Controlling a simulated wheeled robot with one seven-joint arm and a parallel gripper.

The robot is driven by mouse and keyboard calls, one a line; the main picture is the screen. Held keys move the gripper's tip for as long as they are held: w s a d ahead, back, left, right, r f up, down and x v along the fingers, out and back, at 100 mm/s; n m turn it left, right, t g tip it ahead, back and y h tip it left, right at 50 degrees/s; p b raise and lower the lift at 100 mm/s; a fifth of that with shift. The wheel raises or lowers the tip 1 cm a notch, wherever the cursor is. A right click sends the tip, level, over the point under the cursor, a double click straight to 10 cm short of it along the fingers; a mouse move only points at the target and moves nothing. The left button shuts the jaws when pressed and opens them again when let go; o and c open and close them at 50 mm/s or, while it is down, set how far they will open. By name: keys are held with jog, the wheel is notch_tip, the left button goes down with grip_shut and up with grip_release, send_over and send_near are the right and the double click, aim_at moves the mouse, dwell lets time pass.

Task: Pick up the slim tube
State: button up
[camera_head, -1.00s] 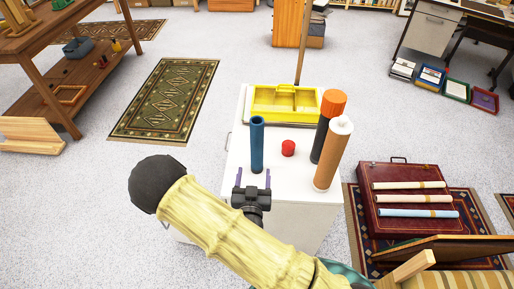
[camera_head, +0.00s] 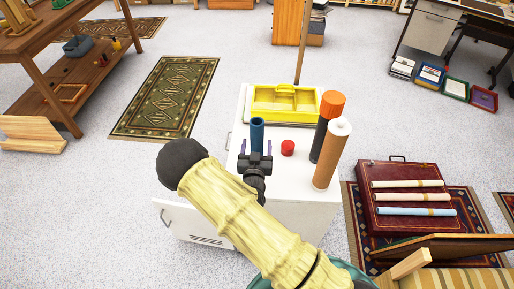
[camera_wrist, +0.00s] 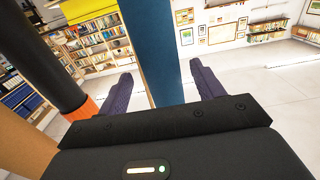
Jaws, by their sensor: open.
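The slim tube is a dark blue upright tube (camera_head: 257,128) standing on the white cabinet top (camera_head: 300,180). My gripper (camera_head: 255,146) is at the tube, hiding its lower part in the head view. In the wrist view the blue tube (camera_wrist: 155,45) rises between the two purple fingers of my gripper (camera_wrist: 160,82). The fingers are open, and a gap shows between the tube and the right finger. Where the tube meets the cabinet is hidden.
A red cap (camera_head: 288,148) lies right of the tube. A black tube with an orange lid (camera_head: 331,106) and a wider brown tube (camera_head: 331,155) stand further right. A yellow tray (camera_head: 283,118) sits behind. The cabinet door (camera_head: 190,222) hangs open at front left.

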aim_at(257, 118)
jog(key=w+p, duration=0.1)
jog(key=w, duration=0.4)
dwell(0.4)
dwell(0.3)
jog(key=c, duration=1.2)
jog(key=shift+r, duration=0.1)
notch_tip(257, 118, up, 10)
jog(key=shift+f, duration=0.1)
